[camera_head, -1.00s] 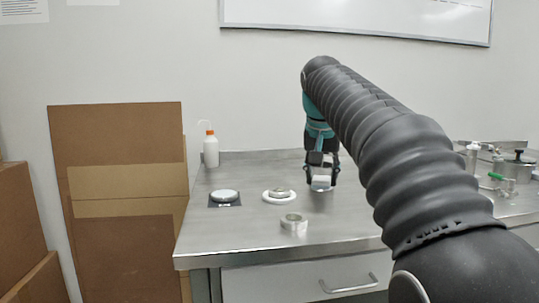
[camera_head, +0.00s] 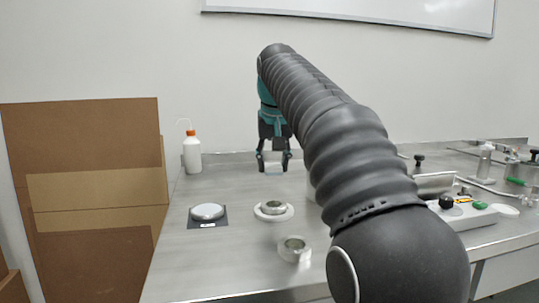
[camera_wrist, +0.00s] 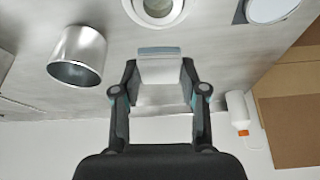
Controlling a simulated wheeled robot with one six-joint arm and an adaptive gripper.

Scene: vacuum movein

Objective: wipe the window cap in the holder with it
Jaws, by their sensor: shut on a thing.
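The holder is a white ring (camera_head: 261,214) on the steel table, with a round metal window cap (camera_head: 274,206) seated in it. My gripper (camera_head: 273,168) is shut on a pale, block-like wiper (camera_wrist: 160,71) with a blue-grey strip along its far edge. It holds the wiper behind the holder in the head view, apart from the cap. In the wrist view, the holder (camera_wrist: 181,12) is cut off by the top edge, beyond the wiper. I cannot tell how high the wiper is above the table.
A metal ring (camera_head: 294,249) lies in front of the holder. A dark square with a pale disc (camera_head: 208,212) is to the left. A wash bottle (camera_head: 192,153) stands at the back left. A metal cylinder (camera_wrist: 77,57) stands beside the gripper. Vacuum parts (camera_head: 485,163) crowd the right.

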